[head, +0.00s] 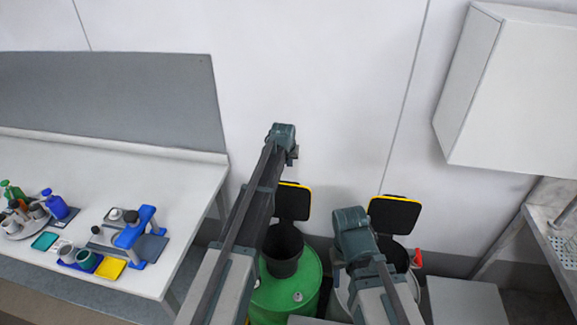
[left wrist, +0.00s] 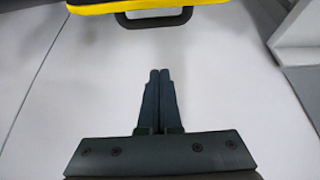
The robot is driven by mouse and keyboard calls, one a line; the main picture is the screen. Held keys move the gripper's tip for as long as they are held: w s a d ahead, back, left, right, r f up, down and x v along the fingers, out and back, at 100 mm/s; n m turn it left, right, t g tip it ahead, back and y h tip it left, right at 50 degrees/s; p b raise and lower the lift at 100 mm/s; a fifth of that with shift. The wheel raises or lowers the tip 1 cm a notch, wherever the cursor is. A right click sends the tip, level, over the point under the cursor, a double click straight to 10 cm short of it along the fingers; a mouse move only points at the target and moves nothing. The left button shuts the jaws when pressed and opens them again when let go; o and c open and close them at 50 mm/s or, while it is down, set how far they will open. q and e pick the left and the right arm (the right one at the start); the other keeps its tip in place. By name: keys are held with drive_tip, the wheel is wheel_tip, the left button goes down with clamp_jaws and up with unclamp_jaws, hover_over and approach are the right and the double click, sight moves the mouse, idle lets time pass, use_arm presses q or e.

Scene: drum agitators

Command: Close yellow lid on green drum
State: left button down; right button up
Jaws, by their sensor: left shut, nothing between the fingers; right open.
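The green drum (head: 300,292) stands on the floor below my left arm, with a dark round opening (head: 283,252) on top. Its lid (head: 293,202), black on the inner face with a yellow edge, stands open and upright behind the opening. My left gripper (head: 293,155) is above the lid near the wall, shut and empty. In the left wrist view, the left gripper (left wrist: 160,74) points toward the lid's yellow edge (left wrist: 100,7) and black handle (left wrist: 155,20), apart from them. My right gripper (head: 347,258) is open beside a second drum; its fingers are largely hidden by the wrist.
The second, pale drum (head: 341,300) has its own raised black lid with yellow edge (head: 394,215) and a red handle (head: 418,258). A white table (head: 105,180) with bottles and tools is at left. A grey box (head: 466,300) and metal rack (head: 560,245) are at right.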

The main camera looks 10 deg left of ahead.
use_arm(q)
drive_tip(key=f+b, duration=0.2)
drive_tip(key=f, duration=0.1)
drive_tip(key=s+f+b, duration=0.1)
drive_tip(key=f+b, duration=0.1)
drive_tip(key=shift+f+b, duration=0.35)
drive_tip(key=shift+f, duration=0.05)
drive_tip(key=shift+s, duration=0.15)
